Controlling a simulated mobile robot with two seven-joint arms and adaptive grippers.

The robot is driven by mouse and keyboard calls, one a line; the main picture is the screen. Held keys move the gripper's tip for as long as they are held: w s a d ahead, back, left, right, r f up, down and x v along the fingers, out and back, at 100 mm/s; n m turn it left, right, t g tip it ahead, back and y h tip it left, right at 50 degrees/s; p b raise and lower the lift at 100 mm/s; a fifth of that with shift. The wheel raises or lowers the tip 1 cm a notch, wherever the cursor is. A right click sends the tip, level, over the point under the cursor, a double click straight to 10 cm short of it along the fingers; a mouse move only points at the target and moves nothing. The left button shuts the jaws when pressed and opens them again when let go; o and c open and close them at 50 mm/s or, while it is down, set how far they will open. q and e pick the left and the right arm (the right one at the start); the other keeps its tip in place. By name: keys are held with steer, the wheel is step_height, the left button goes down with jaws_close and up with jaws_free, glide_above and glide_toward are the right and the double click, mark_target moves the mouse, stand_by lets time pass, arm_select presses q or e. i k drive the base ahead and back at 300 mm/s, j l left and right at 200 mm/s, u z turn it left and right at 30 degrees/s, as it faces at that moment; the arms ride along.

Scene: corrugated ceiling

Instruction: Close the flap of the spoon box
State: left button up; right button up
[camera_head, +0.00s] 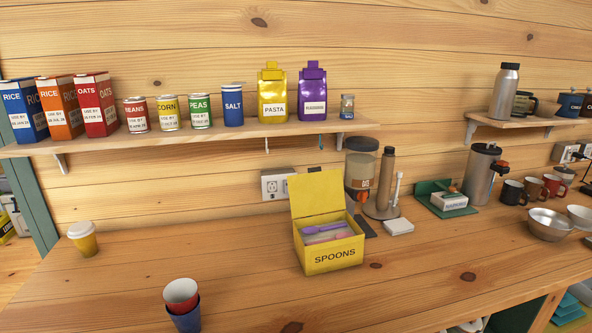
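The yellow spoon box (331,263) stands on the wooden counter, a little right of the middle, with "SPOONS" on its front. Its flap (317,194) stands up at the back edge, so the box is open. Inside lie a purple spoon (322,229) and a pale pinkish item that I cannot make out clearly. Neither of my grippers shows in the head view.
Stacked red and blue cups (183,304) stand front left, and a yellow lidded cup (83,239) stands farther left. A grinder (361,169) and a brown cylinder stand close behind the box. A shelf (190,136) holds boxes, cans and bags above.

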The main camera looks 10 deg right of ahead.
mark_target(316, 191)
steer(key=j+z, duration=0.6)
steer(key=z, duration=0.15)
